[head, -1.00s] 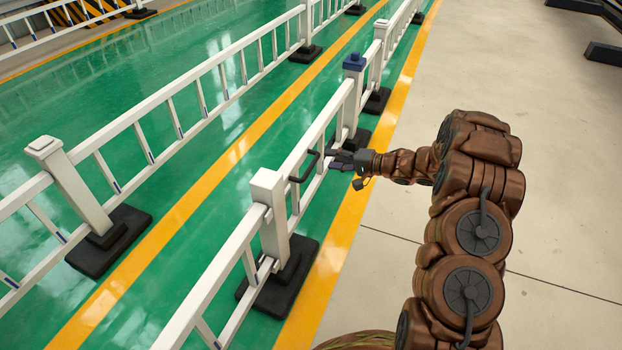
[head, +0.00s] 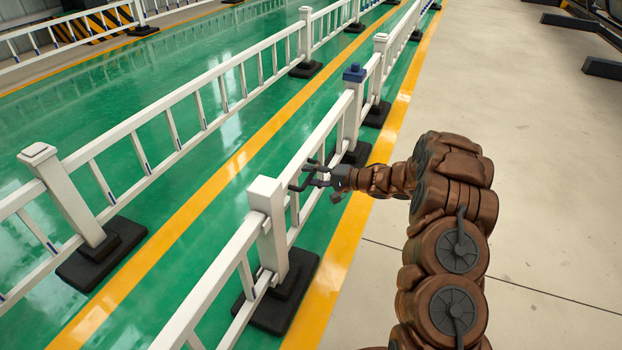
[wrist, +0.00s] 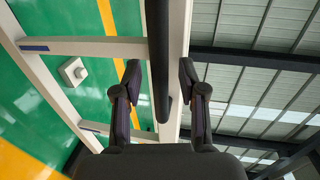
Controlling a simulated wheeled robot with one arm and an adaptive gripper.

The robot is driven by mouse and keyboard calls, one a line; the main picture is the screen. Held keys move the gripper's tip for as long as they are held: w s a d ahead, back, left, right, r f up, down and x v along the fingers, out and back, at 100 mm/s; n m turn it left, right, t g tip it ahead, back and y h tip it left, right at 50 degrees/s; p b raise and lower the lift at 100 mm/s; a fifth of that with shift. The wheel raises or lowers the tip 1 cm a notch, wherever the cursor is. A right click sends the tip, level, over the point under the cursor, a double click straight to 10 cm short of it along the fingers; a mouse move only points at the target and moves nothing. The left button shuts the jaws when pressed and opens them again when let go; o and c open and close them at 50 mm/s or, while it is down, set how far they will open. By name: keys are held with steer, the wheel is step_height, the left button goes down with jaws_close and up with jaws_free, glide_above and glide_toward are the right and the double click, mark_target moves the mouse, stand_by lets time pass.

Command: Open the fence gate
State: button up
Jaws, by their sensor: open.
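The white fence gate (head: 325,132) is the section between the near post (head: 270,215) and the far post with a blue cap (head: 353,95). It stands in line with the rest of the fence. A black handle (head: 300,183) is on the gate near the near post. My gripper (head: 318,172) is at the handle from the right side. In the wrist view the dark handle bar (wrist: 160,60) runs between the two open fingers of my gripper (wrist: 158,82), apart from both. The gate's white rail shows behind the handle.
A second white fence (head: 165,115) runs parallel on the left across the green floor (head: 215,165). Black bases (head: 278,295) stand under the posts. The grey concrete floor (head: 530,190) at right is largely clear. Dark equipment (head: 605,68) is at the upper right.

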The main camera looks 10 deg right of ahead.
steer(key=shift+w+a, duration=0.1)
steer(key=shift+a, duration=0.05)
steer(key=shift+c, duration=0.3)
jaws_close()
stand_by(0.4)
